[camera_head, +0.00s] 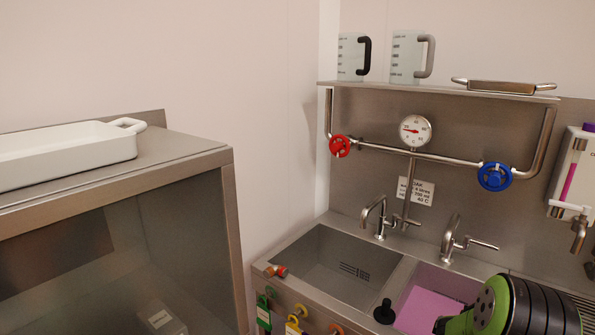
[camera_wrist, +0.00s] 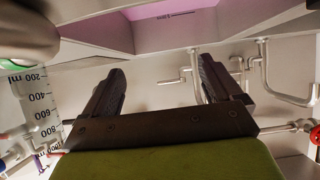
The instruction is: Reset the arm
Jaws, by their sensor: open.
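In the wrist view my gripper (camera_wrist: 160,75) has its two dark fingers spread wide apart, with nothing between them. Beyond the fingers are the metal taps and pipes of the sink unit. In the head view part of my green and black arm (camera_head: 515,305) shows at the lower right, in front of the sink with the pink bottom (camera_head: 430,308). My fingers cannot be seen there.
The empty left basin (camera_head: 345,275), taps (camera_head: 375,215), red valve (camera_head: 340,146) and blue valve (camera_head: 495,177) are near. Two measuring jugs (camera_head: 408,58) and a tray (camera_head: 500,87) stand on the shelf. A graduated container (camera_wrist: 30,105) is close left of my gripper.

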